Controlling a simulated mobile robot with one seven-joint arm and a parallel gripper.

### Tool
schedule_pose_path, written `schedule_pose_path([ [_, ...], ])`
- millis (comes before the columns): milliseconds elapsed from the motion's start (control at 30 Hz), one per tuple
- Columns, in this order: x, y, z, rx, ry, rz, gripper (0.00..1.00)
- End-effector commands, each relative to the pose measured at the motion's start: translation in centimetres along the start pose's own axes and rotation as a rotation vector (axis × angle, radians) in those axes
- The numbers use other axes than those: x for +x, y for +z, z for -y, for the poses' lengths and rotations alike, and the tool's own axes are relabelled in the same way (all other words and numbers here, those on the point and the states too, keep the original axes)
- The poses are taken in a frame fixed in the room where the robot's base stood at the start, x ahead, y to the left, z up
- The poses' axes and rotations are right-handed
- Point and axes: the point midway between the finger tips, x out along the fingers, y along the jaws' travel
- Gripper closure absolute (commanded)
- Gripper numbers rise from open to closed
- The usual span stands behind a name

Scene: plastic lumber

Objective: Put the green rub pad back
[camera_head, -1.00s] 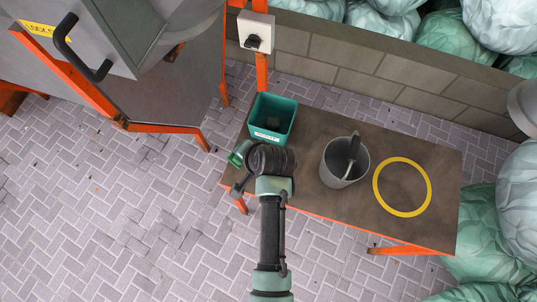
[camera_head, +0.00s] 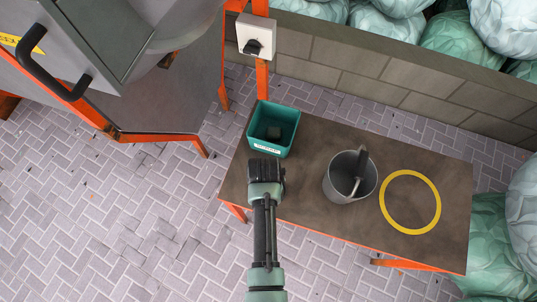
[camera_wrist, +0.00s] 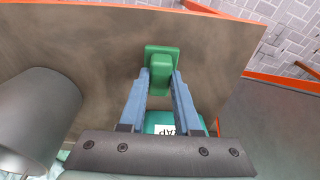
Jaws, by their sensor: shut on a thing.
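The green rub pad (camera_wrist: 161,64) is a small green block on a flat plate, seen between my fingertips in the wrist view. My gripper (camera_wrist: 160,80) is shut on it, one blue-grey finger on each side. Behind it in that view is the brown bench top (camera_wrist: 110,45). In the head view my gripper (camera_head: 265,172) is over the left front part of the bench (camera_head: 310,150), just in front of the green bin (camera_head: 268,149). The pad is hidden there by my wrist.
The green bin holds a dark object. A grey bucket (camera_head: 338,187) with a handled tool inside stands mid-bench. A yellow ring (camera_head: 437,205) on the right of the bench surrounds bare surface. A grey machine (camera_head: 165,95) with orange legs stands at left.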

Motion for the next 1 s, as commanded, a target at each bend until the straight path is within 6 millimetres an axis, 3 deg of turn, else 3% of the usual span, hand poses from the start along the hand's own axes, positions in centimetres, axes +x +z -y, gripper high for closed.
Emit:
schedule_pose_path([
  [100, 1.3, 0.1, 0.0, 0.000, 0.000, -0.001, 1.00],
  [333, 1.4, 0.1, 0.0, 0.001, -0.001, -0.002, 1.00],
  [367, 1.5, 0.1, 0.0, 0.001, -0.001, -0.001, 0.65],
  [500, 1.4, 0.1, 0.0, 0.001, -0.001, -0.001, 0.40],
  [833, 1.2, 0.1, 0.0, 0.001, -0.001, -0.002, 0.39],
  [1000, -0.4, 0.1, 0.0, 0.000, -0.001, -0.002, 0.39],
])
